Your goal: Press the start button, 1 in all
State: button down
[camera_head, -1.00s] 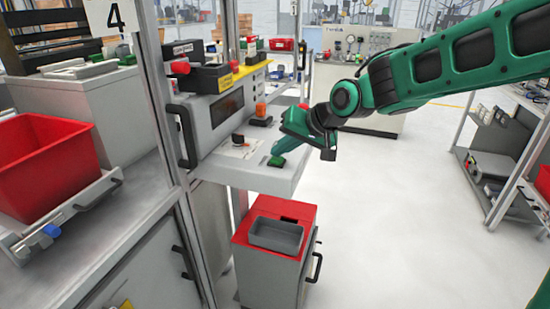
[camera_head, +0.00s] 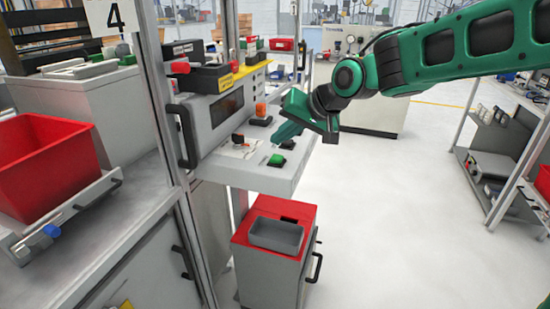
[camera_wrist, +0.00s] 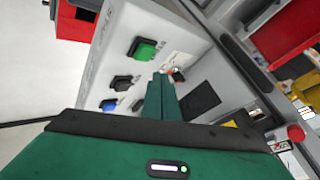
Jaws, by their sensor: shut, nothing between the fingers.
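The green button (camera_head: 276,161) sits in a dark square housing at the front edge of the light grey control panel (camera_head: 255,176). It also shows in the wrist view (camera_wrist: 144,50), left of my fingers and apart from them. My gripper (camera_head: 275,140) is above the panel, just behind the green button in the head view, fingers angled down and left. In the wrist view its shut, empty fingers (camera_wrist: 161,82) reach toward the panel. I cannot tell whether the button is pressed in.
A dark button (camera_wrist: 122,82) and a blue button (camera_wrist: 108,104) line up beside the green one. Left of the panel stand a metal post and a red bin (camera_head: 45,165). A red-topped cabinet with a grey tray (camera_head: 276,248) stands below.

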jog(key=shift+r, duration=1.45)
jog(key=s+d+f+m+g+h, duration=0.1)
jog(key=s+d+f+h, duration=0.15)
jog(key=d, duration=0.65)
jog(key=s+d+f+m+h, duration=0.15)
jog(key=s+d, duration=0.25)
jog(key=d, duration=0.4)
jog(key=s+d+f+m+g+h, duration=0.1)
jog(key=s+d+f, duration=0.25)
jog(key=d, duration=0.55)
jog(key=s+d+f+m+g, duration=0.1)
jog(key=s+d, duration=0.3)
jog(key=s, duration=0.4)
jog(key=s+d+f+m+g+h, duration=0.1)
jog(key=s+d+f+g, duration=0.1)
jog(key=s, duration=0.6)
jog(key=s+d+f+m+g, duration=0.1)
jog(key=s+d+f, duration=0.2)
jog(key=s+d, duration=0.3)
jog(key=s, duration=0.3)
jog(key=shift+d+f, duration=0.15)
jog(key=shift+f, duration=0.25)
jog(key=shift+s, duration=0.1)
